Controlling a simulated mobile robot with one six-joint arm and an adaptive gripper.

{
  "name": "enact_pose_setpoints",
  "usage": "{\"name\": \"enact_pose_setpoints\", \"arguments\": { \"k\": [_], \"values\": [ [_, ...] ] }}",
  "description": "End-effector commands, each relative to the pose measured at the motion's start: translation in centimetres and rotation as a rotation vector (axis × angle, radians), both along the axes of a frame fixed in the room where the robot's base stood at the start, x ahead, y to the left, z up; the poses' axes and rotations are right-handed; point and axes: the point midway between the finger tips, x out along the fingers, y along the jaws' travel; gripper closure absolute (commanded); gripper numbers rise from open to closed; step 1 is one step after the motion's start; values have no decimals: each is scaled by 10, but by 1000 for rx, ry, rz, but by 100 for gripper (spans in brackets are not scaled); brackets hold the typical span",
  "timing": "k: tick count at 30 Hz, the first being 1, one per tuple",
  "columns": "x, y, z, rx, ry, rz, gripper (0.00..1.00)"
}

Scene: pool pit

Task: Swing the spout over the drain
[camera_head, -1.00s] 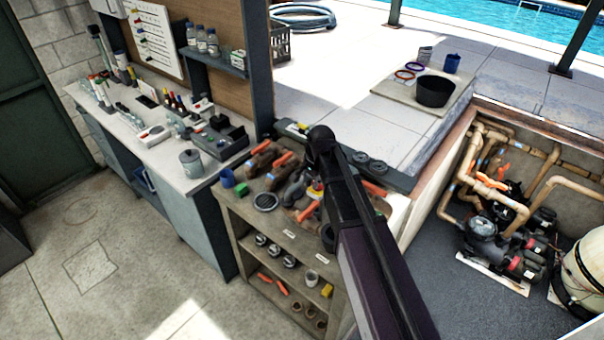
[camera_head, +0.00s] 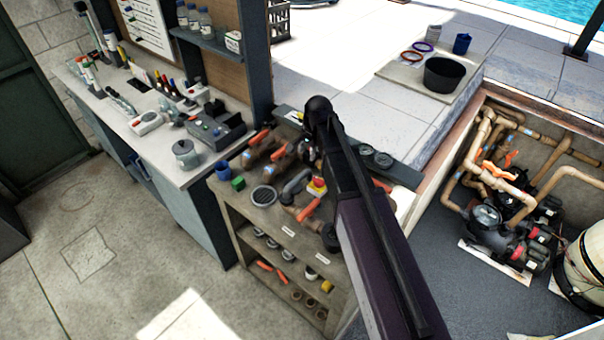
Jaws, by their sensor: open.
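A grey curved pipe that looks like the spout (camera_head: 297,186) stands on the wooden workbench (camera_head: 243,216), left of my arm. A round dark grate with a light rim, which looks like the drain (camera_head: 264,196), is set in the bench top to its left. The spout's bent end points toward the drain side; I cannot tell whether it is over the grate. My dark arm crosses the bench to the right of the spout and covers part of the bench top. My gripper cannot be made out; it seems hidden behind the arm.
Orange-handled valves (camera_head: 258,139) line the back of the bench. A red and yellow button (camera_head: 317,187) sits close right of the spout. A green block (camera_head: 238,183) and a blue cup (camera_head: 222,169) stand left of the drain. Pumps (camera_head: 493,225) and pipes fill the right pit.

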Motion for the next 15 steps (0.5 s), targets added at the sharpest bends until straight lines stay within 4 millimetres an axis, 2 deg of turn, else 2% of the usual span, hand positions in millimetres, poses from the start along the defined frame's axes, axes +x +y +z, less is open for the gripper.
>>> {"name": "enact_pose_setpoints", "arguments": {
  "k": [8,15],
  "values": [
    [0,-1,-1,0,0,-1,50],
    [1,0,-10,0,0,-1,50]
  ]
}}
